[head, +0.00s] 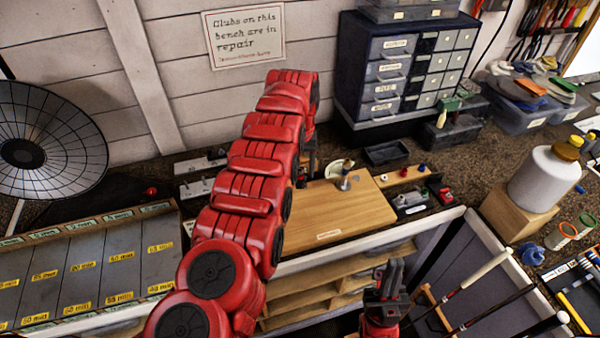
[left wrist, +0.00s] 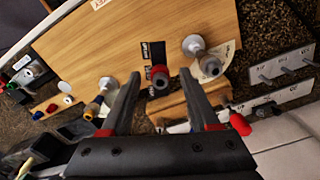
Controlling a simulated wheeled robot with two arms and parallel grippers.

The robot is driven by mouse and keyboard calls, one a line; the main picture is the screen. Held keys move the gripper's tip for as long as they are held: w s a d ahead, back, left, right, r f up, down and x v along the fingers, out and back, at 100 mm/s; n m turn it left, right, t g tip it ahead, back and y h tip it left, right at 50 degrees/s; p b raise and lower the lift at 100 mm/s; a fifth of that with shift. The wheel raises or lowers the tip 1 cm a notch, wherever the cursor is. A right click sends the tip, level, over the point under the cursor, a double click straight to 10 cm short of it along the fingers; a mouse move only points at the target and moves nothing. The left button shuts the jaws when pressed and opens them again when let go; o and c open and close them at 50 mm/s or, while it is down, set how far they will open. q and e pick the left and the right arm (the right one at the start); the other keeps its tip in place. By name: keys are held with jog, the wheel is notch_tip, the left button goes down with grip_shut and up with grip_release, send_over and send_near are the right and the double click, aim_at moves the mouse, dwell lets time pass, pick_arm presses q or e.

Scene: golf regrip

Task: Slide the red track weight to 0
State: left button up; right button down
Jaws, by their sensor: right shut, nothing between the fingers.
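In the left wrist view my left gripper (left wrist: 159,74) is open. Its two dark fingers lie on either side of a red-collared piece with a dark round end (left wrist: 158,78), which may be the red track weight. I see no contact between fingers and piece. Small dark and white labels (left wrist: 152,52) are beside it on the wooden board (left wrist: 110,40); I cannot read them. In the head view my left arm hides this piece and most of the left gripper. My right gripper (head: 388,275) is shut and empty, low in front of the bench.
Grey posts on round bases (left wrist: 193,46) stand near the piece. White peg rails (left wrist: 284,66) and a small red knob (left wrist: 240,123) are to the right in the wrist view. The wooden board (head: 325,215) is mostly clear. A drawer cabinet (head: 405,65) stands behind.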

pick_arm(q)
jog(key=c, duration=0.8)
jog(key=shift+c, duration=0.2)
jog(key=shift+s, duration=0.6)
jog(key=shift+s+a+r, duration=0.1)
jog(key=shift+s, duration=0.25)
jog(key=shift+s+p, duration=0.1)
jog(key=shift+p, duration=0.25)
jog(key=shift+s, duration=0.4)
jog(key=o, duration=1)
